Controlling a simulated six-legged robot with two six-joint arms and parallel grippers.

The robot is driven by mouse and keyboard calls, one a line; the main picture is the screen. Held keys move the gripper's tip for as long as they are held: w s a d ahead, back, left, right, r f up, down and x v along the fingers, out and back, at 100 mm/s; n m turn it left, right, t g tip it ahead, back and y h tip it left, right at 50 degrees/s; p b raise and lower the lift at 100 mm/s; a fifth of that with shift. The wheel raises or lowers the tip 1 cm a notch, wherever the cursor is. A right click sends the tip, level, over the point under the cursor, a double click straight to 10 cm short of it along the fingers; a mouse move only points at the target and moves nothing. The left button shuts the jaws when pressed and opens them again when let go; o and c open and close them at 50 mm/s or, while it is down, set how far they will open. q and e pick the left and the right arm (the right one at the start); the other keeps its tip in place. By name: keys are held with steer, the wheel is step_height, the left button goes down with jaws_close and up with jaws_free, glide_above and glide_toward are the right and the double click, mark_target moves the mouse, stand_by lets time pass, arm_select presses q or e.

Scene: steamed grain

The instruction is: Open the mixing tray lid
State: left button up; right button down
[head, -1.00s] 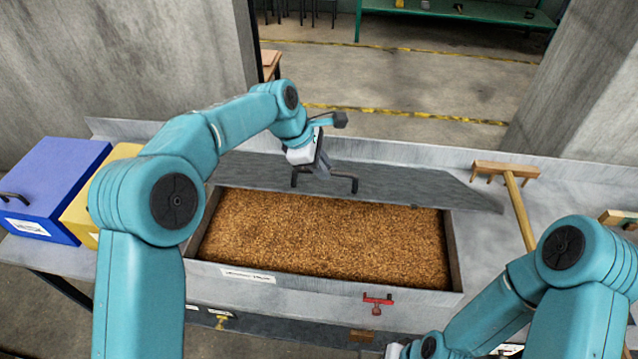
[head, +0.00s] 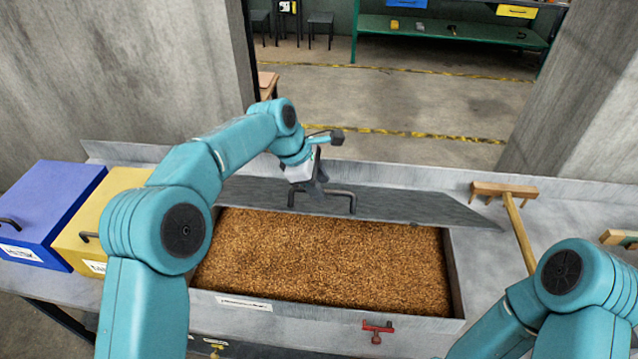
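The mixing tray (head: 462,285) is a grey metal trough full of brown grain. Its grey lid (head: 415,205) is raised and tilted along the far side, leaving the grain uncovered. A dark bar handle (head: 353,203) sits on the lid's face. My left gripper (head: 314,190) is at the left-middle part of this handle, overlapping the bar. Its fingers are small and dark against the lid, so I cannot tell whether they are closed on the bar. My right arm comes in at the lower right, and its gripper is out of the picture.
A blue box (head: 45,205) and a yellow box (head: 105,210) stand left of the tray. A wooden rake (head: 515,215) lies on the right side of the bench. A red valve-like part (head: 377,328) is on the tray's front. Concrete pillars flank the back.

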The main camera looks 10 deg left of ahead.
arm_select(q)
steer(key=shift+s+r, duration=0.3)
steer(key=shift+r, duration=0.05)
steer(key=shift+w, duration=0.1)
steer(key=shift+w+f, duration=0.1)
steer(key=v, duration=1.6)
steer(key=shift+r, duration=0.25)
steer(key=shift+f, duration=0.1)
